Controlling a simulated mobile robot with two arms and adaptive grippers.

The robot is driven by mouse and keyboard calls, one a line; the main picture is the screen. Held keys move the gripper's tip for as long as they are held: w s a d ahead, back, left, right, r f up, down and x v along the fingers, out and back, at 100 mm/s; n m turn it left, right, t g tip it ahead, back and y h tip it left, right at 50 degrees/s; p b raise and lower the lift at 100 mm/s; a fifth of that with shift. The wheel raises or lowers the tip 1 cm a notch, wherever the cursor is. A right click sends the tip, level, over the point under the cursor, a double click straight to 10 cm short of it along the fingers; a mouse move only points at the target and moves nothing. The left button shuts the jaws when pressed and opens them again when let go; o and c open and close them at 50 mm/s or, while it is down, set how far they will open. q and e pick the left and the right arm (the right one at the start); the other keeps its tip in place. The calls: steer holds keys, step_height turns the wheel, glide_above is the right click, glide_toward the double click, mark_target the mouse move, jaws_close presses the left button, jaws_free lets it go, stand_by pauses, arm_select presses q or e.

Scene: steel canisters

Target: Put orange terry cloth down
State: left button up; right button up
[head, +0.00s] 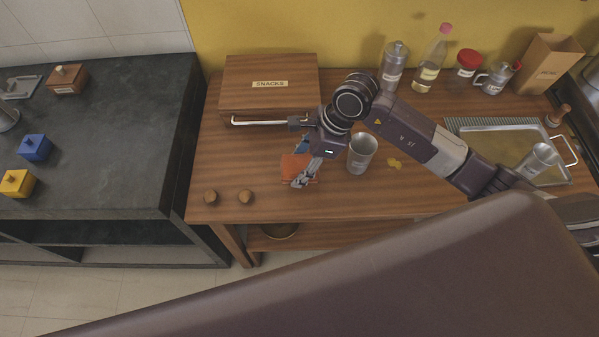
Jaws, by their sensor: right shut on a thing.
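The orange terry cloth (292,165) is a small orange patch at the front left part of the wooden table (225,180), in the head view. My right gripper (301,181) points down and is shut on the cloth. The fingers cover part of the cloth, and I cannot tell whether its lower edge touches the tabletop. My left gripper is not in view.
A steel cup (362,154) stands just right of my right gripper. A wooden SNACKS box (268,82) stands behind it. A metal tray (500,139) holds another steel cup (538,160).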

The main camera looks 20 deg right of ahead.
step_height(320, 180, down, 4)
steer(key=shift+f, duration=0.25)
steer(key=shift+f, duration=0.1)
steer(key=shift+f, duration=0.25)
steer(key=o, duration=0.8)
steer(key=shift+s+r, duration=0.1)
steer(key=o, duration=0.3)
